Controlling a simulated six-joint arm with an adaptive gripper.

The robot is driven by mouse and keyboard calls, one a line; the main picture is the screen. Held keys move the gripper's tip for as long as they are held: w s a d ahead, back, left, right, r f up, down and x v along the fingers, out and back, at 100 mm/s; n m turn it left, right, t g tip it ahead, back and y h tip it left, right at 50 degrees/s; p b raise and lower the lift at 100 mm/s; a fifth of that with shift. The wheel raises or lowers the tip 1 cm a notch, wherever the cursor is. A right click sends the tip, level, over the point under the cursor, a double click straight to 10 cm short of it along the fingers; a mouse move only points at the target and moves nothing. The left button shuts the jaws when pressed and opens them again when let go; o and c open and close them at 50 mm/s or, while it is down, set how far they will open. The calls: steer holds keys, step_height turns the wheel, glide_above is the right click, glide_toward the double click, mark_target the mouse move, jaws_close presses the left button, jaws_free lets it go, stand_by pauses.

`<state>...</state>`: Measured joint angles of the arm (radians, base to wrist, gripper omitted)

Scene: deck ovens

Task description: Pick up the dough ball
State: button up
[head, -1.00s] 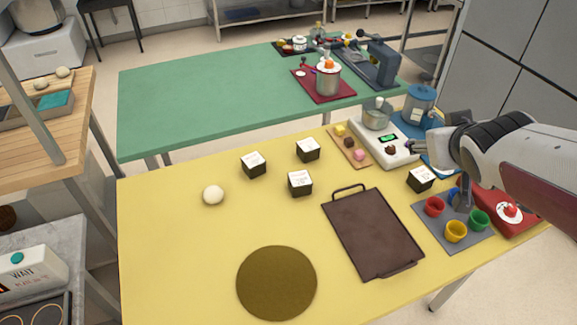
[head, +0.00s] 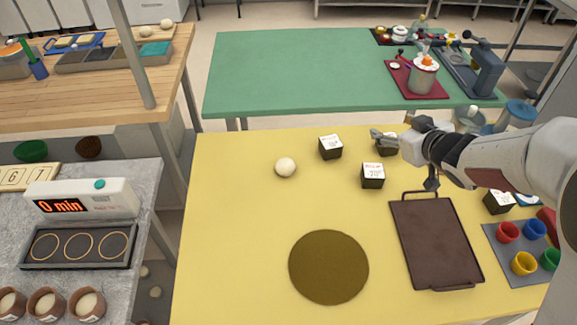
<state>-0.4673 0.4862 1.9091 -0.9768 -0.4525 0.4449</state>
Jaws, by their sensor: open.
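The dough ball (head: 285,167) is a pale, round lump on the yellow table (head: 225,230), left of the small labelled black boxes. My gripper (head: 377,140) comes in from the right, over the table among those boxes. It is apart from the dough ball, to its right. Its jaws are open and small in the picture, and I see nothing held between them. Other pale balls (head: 166,23) lie on the wooden counter at the upper left.
Labelled black boxes (head: 330,147) (head: 373,175) stand between my gripper and the dough ball's side of the table. A round olive mat (head: 328,266) and a dark tray (head: 436,240) lie nearer the front. Coloured cups (head: 508,232) stand at right. The table's left part is clear.

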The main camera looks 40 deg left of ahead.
steer(key=s+a+f+n+g+y, duration=0.25)
steer(key=s+a+f, duration=0.25)
steer(key=a+f, duration=0.3)
steer(key=n+g, duration=0.2)
steer(key=g, duration=0.3)
glide_toward(291, 166)
steer(key=a, duration=0.1)
steer(key=a+f+y, duration=0.1)
steer(key=shift+a, duration=0.4)
steer(key=shift+x, duration=1.3)
steer(key=shift+f, duration=0.15)
steer(key=shift+a+f, duration=0.7)
steer(key=shift+a, duration=0.05)
steer(key=shift+x, duration=1.55)
steer(key=shift+f, duration=0.1)
